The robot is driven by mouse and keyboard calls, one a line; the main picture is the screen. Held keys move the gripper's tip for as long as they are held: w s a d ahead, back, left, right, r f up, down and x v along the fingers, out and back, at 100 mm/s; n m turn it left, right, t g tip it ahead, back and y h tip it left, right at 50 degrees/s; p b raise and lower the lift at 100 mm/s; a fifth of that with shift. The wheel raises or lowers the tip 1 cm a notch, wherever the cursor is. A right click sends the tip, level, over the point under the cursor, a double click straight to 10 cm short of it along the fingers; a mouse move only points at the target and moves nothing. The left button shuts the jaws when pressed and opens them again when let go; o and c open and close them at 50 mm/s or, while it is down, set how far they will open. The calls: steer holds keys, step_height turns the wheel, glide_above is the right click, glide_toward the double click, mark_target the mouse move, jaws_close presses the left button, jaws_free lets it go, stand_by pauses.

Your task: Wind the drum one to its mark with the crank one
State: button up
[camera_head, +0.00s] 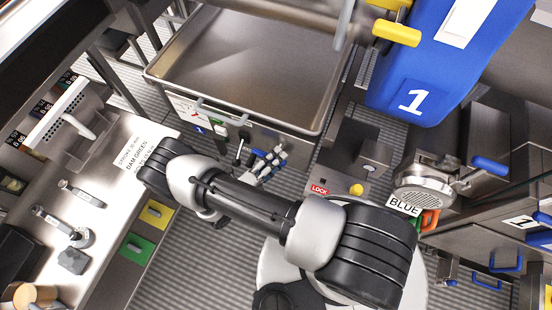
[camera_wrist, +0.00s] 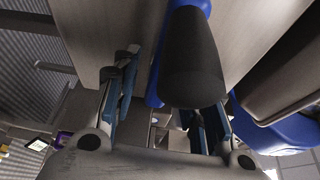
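The blue drum (camera_head: 425,55) with a white 1 on it hangs at the upper right of the head view. In the wrist view a thick black handle (camera_wrist: 190,65) with a blue part (camera_wrist: 190,5) behind it points its end at the camera; it looks like a crank grip, but its number is not visible. My gripper (camera_head: 266,164) is by the front of the steel tray in the head view. In the wrist view my gripper (camera_wrist: 165,95) has its fingers apart, with a gap on the left of the handle; the right finger is partly hidden behind it. Contact cannot be made out.
A large steel tray (camera_head: 318,122) stands behind my gripper. A LOCK label (camera_head: 320,189) and a yellow button (camera_head: 356,189) are on the panel to its right. A round metal part (camera_head: 425,183) sits beyond that. A counter (camera_head: 115,205) with small fittings lies left.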

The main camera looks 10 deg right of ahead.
steer(key=shift+c, duration=0.5)
jaws_close()
